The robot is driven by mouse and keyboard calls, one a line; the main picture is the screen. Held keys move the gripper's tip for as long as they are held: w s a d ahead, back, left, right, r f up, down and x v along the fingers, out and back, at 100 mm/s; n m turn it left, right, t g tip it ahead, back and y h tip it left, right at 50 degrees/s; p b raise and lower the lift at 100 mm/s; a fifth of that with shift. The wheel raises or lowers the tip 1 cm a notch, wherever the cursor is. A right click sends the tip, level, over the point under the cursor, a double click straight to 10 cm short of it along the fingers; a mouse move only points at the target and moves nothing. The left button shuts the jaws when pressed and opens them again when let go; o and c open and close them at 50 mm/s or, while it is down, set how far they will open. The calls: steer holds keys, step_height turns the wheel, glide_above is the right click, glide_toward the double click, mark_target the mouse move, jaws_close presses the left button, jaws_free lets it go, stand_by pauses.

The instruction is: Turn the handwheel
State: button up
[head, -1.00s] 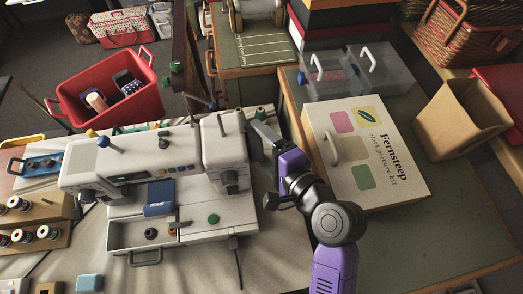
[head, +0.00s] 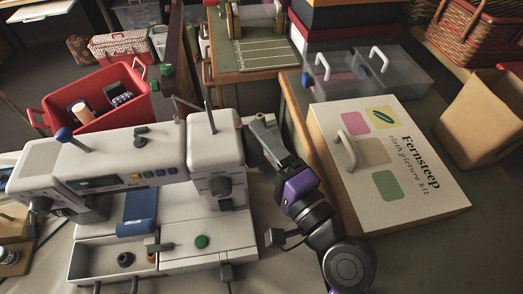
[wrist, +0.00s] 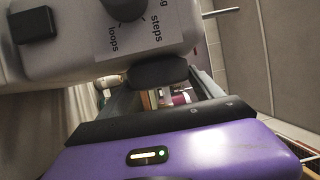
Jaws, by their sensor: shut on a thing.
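A white sewing machine (head: 100,162) stands on the cloth-covered table at left in the head view. Its right-hand column (head: 213,150) carries a dark dial on the front. My gripper (head: 256,140), with a purple wrist, is at the right end of this column, shut on the handwheel. The handwheel is mostly hidden behind the jaws in the head view. In the wrist view a dark rounded part, which looks like the handwheel (wrist: 158,70), sticks out from the white machine housing (wrist: 75,45) just ahead of the jaws.
A white cloth picture kit box (head: 385,165) lies right of my arm, near clear plastic boxes (head: 370,72). A red basket (head: 95,98) is behind the machine. A cardboard bag (head: 480,120) stands far right.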

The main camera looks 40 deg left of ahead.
steer(key=shift+s+f, duration=0.1)
steer(key=o, duration=1.4)
steer(key=shift+b+v, duration=0.45)
steer(key=shift+v, duration=3.45)
